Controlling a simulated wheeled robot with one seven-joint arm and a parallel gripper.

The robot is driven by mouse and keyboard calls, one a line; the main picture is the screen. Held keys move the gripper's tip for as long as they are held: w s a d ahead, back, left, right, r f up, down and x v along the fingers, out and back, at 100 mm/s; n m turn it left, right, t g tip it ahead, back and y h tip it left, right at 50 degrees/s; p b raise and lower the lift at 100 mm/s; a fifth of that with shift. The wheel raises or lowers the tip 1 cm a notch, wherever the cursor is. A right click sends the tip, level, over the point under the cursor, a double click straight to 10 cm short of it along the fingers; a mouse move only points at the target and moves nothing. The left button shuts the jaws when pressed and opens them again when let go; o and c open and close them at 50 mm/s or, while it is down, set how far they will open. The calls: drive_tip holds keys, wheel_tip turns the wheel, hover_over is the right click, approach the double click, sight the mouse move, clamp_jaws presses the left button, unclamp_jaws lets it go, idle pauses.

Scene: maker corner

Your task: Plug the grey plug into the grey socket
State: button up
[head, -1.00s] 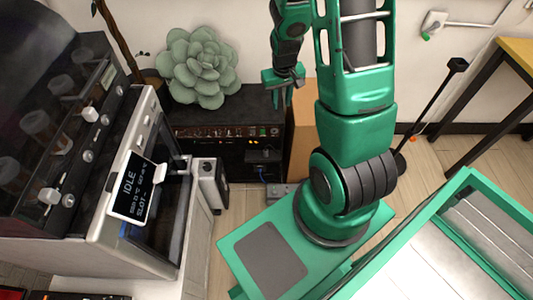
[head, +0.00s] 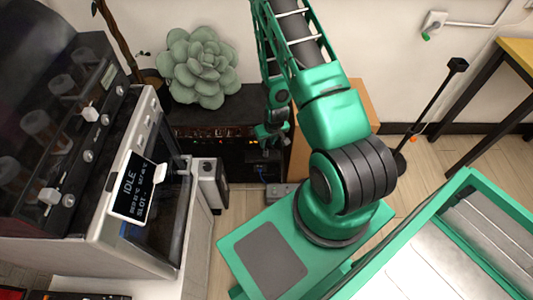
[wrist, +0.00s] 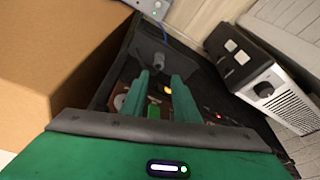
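My gripper (wrist: 165,78) is open, its two green fingers apart with nothing held between them. It points into the dark recess of a low black cabinet. A small grey rounded piece (wrist: 158,59), which looks like the grey plug, lies just beyond the fingertips, with a blue cable beyond it. In the head view my gripper (head: 270,134) is in front of the cabinet (head: 225,155) and hides part of its recess. A grey block (head: 279,191) on the floor may hold the socket; it also shows at the top of the wrist view (wrist: 151,7). I cannot make out the grey socket for certain.
A cardboard box (wrist: 55,45) stands close on the left in the wrist view. A white and black device (wrist: 265,82) is on the right there. In the head view, a succulent (head: 198,68) sits on the cabinet and a machine with an IDLE display (head: 138,188) stands left.

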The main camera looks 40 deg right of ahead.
sight(266, 150)
drive_tip(key=shift+x, duration=2.8)
drive_tip(key=shift+s+x, duration=0.1)
drive_tip(key=shift+x, duration=1.2)
drive_tip(key=shift+s+x, duration=0.15)
drive_tip(key=shift+x, duration=1.1)
drive_tip(key=shift+d, duration=0.15)
drive_tip(key=shift+c, duration=0.7)
clamp_jaws()
